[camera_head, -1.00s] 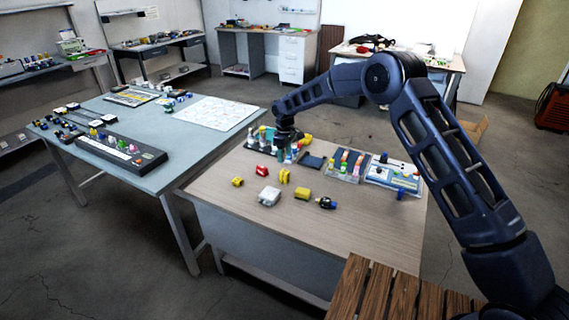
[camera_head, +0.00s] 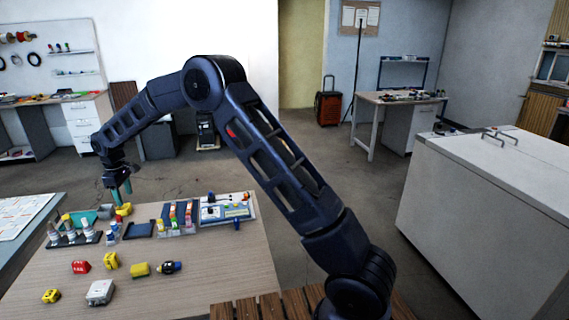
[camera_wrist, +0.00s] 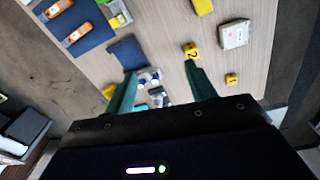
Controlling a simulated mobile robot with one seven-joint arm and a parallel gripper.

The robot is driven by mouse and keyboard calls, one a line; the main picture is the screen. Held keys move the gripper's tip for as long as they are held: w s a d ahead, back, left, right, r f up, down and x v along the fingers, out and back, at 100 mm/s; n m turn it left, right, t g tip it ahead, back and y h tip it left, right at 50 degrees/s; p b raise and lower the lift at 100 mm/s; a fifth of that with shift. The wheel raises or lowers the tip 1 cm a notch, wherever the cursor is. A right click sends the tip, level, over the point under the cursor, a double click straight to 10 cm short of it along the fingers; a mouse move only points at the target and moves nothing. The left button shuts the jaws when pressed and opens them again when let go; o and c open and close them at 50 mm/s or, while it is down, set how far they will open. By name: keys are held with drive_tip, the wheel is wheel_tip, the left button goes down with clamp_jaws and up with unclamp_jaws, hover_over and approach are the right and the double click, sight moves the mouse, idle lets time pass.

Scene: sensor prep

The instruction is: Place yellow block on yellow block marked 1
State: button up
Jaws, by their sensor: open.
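Several yellow blocks are on the wooden table. A small one (camera_head: 51,296) lies at the front left; in the wrist view (camera_wrist: 231,79) it carries a dark mark that looks like a 1. A taller one (camera_head: 110,260) shows a mark like a 2 in the wrist view (camera_wrist: 191,50). A plain yellow block (camera_head: 139,269) lies to its right; its edge shows in the wrist view (camera_wrist: 203,6). Another yellow piece (camera_head: 123,209) is at the back, near my gripper. My gripper (camera_head: 121,193) is open and empty above the table's back part, its teal fingers apart.
A white box (camera_head: 100,292), a red block (camera_head: 80,266) and a dark blue-and-yellow item (camera_head: 170,267) lie near the yellow blocks. A rack of bottles (camera_head: 72,238), a dark blue pad (camera_head: 138,230) and a white panel (camera_head: 226,210) stand along the back. The table's right front is clear.

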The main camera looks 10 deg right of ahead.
drive_tip(key=d+r+m, duration=0.2)
drive_tip(key=d+r, duration=0.4)
drive_tip(key=d, duration=0.4)
drive_tip(key=d+r+m+t, duration=0.1)
drive_tip(key=d+r, duration=0.5)
drive_tip(key=d, duration=0.3)
drive_tip(key=d+r+m, duration=0.2)
drive_tip(key=d+r, duration=0.4)
drive_tip(key=d, duration=0.4)
drive_tip(key=s+d+r+m+t, duration=0.1)
drive_tip(key=s+d+r+m, duration=0.2)
drive_tip(key=d, duration=0.6)
drive_tip(key=s+d+r+m+t, duration=0.1)
drive_tip(key=s+d+r, duration=0.3)
drive_tip(key=d, duration=0.5)
drive_tip(key=s+d+f+m, duration=0.3)
drive_tip(key=s+d, duration=0.5)
drive_tip(key=s, duration=0.3)
drive_tip(key=s+d+f+m+t, duration=0.1)
drive_tip(key=s+d+f+m, duration=0.2)
drive_tip(key=s+d, duration=0.6)
drive_tip(key=shift+s+d+m, duration=0.2)
drive_tip(key=shift+s+m, duration=0.2)
drive_tip(key=shift+s, duration=0.85)
